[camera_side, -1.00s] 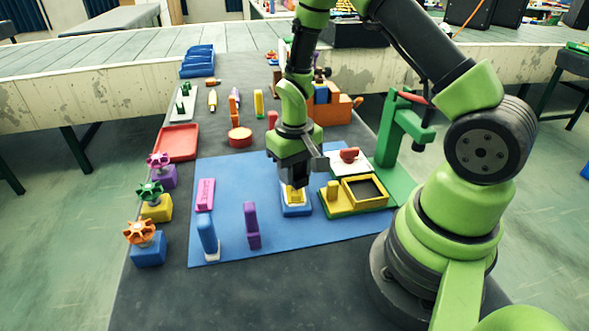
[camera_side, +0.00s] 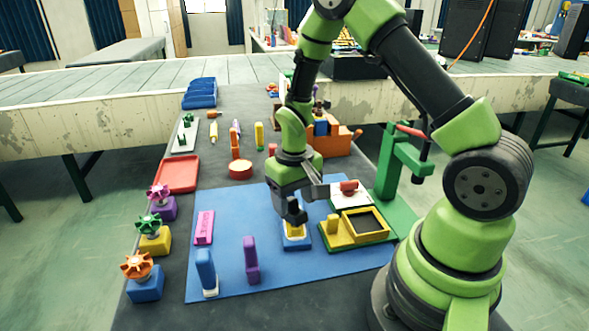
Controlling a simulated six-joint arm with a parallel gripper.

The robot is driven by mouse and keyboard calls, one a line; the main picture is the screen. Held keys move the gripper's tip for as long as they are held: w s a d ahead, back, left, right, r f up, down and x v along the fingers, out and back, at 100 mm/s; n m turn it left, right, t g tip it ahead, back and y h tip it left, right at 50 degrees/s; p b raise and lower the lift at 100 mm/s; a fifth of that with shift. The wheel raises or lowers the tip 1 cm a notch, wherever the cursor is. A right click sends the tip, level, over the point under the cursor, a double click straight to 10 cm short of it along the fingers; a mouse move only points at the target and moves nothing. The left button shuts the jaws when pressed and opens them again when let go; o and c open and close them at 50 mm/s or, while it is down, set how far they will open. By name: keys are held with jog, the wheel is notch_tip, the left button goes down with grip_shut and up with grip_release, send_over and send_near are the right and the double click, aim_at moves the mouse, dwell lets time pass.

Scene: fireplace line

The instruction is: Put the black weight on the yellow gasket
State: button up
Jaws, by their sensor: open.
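My gripper (camera_side: 293,212) is open and points down over the blue mat, just above a small blue-and-white block. A yellow piece (camera_side: 295,231), which looks like the gasket, sits on that block right under the jaws. I cannot make out the black weight as a separate thing. A dark shape at the jaws could be the weight or the fingertips. The jaws hide the top of the yellow piece, so I cannot tell whether anything touches it.
On the blue mat (camera_side: 225,275) stand a pink block (camera_side: 204,227), a blue upright piece (camera_side: 206,271) and a purple one (camera_side: 251,260). A yellow box with a dark inside (camera_side: 364,224) is close on the right, by a green stand (camera_side: 393,175). Valve blocks line the left edge.

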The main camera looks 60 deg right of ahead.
notch_tip(320, 180, up, 11)
notch_tip(320, 180, up, 10)
jog(key=t, duration=0.4)
send_over(295, 203)
jog(key=s+a, duration=0.5)
jog(key=s, duration=0.1)
jog(key=s+a+r+t+y, duration=0.2)
jog(key=s+a+r+t, duration=0.1)
jog(key=s, duration=0.4)
jog(key=shift+s+a+r, duration=0.3)
jog(key=shift+a+r, duration=0.1)
jog(key=shift+a, duration=0.1)
jog(key=shift+o, duration=0.5)
